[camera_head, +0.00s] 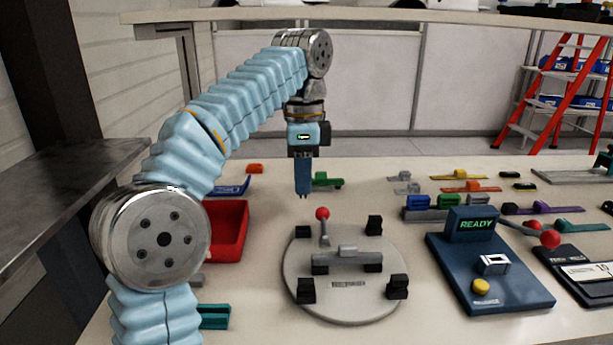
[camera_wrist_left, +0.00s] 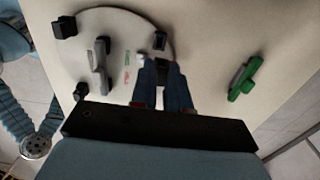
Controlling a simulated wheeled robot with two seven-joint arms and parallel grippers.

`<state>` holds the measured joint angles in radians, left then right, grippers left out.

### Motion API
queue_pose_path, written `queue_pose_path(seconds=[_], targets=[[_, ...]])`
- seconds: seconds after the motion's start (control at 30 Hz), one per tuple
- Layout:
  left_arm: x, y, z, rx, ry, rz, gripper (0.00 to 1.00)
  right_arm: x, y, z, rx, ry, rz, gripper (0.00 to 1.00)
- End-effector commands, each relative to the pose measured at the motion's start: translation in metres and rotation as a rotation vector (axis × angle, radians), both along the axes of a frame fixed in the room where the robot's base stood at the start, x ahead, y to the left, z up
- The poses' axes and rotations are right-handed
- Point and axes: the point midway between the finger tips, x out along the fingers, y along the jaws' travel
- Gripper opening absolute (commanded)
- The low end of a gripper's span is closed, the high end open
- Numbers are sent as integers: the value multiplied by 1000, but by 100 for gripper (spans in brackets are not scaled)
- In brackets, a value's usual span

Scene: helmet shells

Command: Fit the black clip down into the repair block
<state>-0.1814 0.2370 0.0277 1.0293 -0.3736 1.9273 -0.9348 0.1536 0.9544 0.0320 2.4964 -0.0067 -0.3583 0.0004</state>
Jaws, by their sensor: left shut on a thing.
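My left gripper (camera_head: 303,194) points straight down above the far side of the round grey plate (camera_head: 325,308), clear of the table. In the left wrist view its two dark blue fingers (camera_wrist_left: 163,92) are closed on a small dark piece (camera_wrist_left: 162,72), which looks like the black clip; its shape is mostly hidden. A small pale block with a dark slot (camera_head: 493,264) sits on the blue READY station (camera_head: 520,295); I cannot tell whether it is the repair block. A grey bar-shaped part (camera_head: 348,256) lies on the round plate. My right gripper is out of view.
Several black blocks (camera_head: 374,225) and a red-knobbed lever (camera_head: 322,214) stand up from the round plate. A red bin (camera_head: 241,228) is left of it. A green part (camera_head: 326,180) lies behind. Several coloured parts, including an orange one (camera_head: 470,187), lie at the right.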

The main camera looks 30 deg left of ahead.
Motion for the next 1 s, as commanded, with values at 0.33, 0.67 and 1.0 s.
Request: queue_pose_path(seconds=[0.33, 0.67, 1.0], targets=[[0, 0, -23, -1, 1, 0, 0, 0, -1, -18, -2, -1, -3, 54], [0, 0, -54, -1, -1, 0, 0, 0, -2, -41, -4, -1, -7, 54], [0, 0, -58, -1, -1, 0, 0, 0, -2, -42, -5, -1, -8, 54]])
